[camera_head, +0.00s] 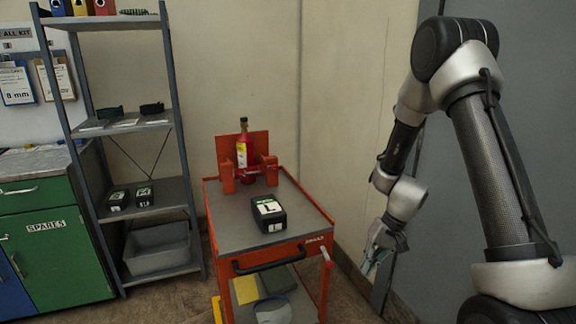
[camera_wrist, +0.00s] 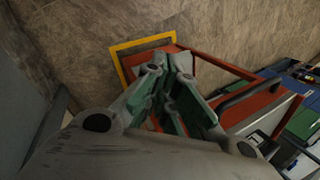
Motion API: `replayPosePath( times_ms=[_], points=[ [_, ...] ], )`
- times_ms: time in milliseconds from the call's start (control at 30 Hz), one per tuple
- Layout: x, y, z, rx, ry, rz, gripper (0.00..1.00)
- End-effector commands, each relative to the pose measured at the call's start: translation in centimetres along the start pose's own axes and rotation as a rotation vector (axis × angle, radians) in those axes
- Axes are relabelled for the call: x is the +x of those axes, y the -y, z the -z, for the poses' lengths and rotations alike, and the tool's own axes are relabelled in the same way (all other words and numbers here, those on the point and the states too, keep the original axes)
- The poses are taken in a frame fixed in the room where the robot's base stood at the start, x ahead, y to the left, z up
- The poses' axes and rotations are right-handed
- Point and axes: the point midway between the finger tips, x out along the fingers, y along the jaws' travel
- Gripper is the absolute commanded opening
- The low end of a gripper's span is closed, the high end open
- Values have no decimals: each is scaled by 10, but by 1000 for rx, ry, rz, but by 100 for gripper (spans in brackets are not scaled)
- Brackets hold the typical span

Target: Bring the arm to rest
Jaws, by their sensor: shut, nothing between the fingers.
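My arm is folded on the right of the head view, with its wrist hanging low beside the orange cart. My gripper (camera_head: 374,266) points down to the right of the cart, apart from it. In the wrist view my gripper (camera_wrist: 172,62) shows its green-sided fingers drawn together at the tips. It is shut and holds nothing.
An orange cart (camera_head: 223,229) bears a red cylinder (camera_head: 241,154) in a holder and a black box (camera_head: 268,213). Grey shelves (camera_head: 160,193) and a green cabinet (camera_head: 58,266) stand left. A wall (camera_head: 349,90) is close behind my arm. Floor shows in the wrist view (camera_wrist: 85,45).

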Motion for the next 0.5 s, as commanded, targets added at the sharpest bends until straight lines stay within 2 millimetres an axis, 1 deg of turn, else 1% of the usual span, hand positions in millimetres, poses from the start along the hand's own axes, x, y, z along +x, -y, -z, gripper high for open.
replayPosePath(
  times_ms=[33, 100, 167, 267, 367, 400, 467, 500],
  points=[
    [-12, -2, -19, 16, 45, -13, 0],
    [-37, -1, -39, 24, 76, -37, 0],
    [-56, -1, -52, 25, 90, -56, 0],
    [-90, 0, -74, 19, 96, -94, 0],
    [-128, 0, -96, 5, 82, -140, 0],
    [-144, -1, -107, -2, 70, -161, 0],
    [-168, -2, -123, -13, 47, -194, 0],
    [-183, -3, -134, -22, 27, -217, 0]
  ],
)
